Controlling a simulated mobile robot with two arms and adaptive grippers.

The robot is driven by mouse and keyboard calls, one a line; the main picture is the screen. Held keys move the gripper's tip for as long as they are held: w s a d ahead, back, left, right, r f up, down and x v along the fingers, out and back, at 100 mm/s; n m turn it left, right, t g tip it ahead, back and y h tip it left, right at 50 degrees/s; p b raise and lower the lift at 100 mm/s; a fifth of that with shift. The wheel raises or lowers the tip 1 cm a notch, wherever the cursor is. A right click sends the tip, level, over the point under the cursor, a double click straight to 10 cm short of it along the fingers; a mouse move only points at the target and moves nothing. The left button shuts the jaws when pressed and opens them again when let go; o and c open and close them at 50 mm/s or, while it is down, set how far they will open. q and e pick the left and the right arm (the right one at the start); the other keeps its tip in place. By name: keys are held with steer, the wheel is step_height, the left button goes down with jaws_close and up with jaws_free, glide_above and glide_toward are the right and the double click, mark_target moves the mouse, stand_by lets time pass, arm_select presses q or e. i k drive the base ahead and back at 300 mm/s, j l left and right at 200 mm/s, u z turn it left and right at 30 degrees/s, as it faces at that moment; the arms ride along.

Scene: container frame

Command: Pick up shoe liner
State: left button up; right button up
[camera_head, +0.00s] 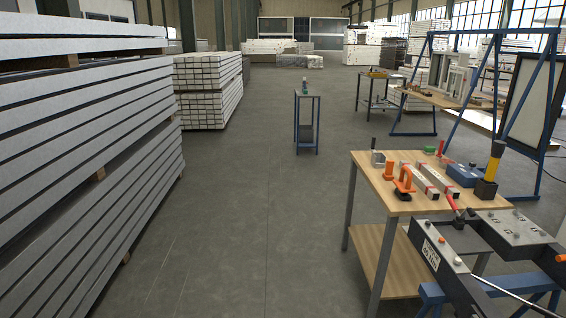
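I cannot make out a shoe liner for certain in this view. On the near wooden workbench (371,179) at the right lie several small items. They include orange clamp-like pieces (404,182), light bar-shaped pieces (436,180), a blue box (462,175) and a yellow-and-black tool (492,165) standing upright. A small object (305,84) stands on a narrow blue stand (307,122) in the middle distance; it is too small to identify. Neither of my grippers is in view.
Tall stacked boards (85,150) line the left, with another stack (208,92) behind. Dark equipment on blue supports (460,262) stands at the lower right. A blue frame (470,90) and a farther table (380,98) stand behind the bench. The central floor (255,210) is clear.

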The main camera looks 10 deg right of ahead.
mark_target(387, 175)
steer(key=i+z, duration=0.1)
steer(key=i, duration=0.6)
steer(key=i+z, duration=0.1)
steer(key=i, duration=0.6)
steer(key=i+j+z, duration=0.1)
steer(key=i, duration=0.6)
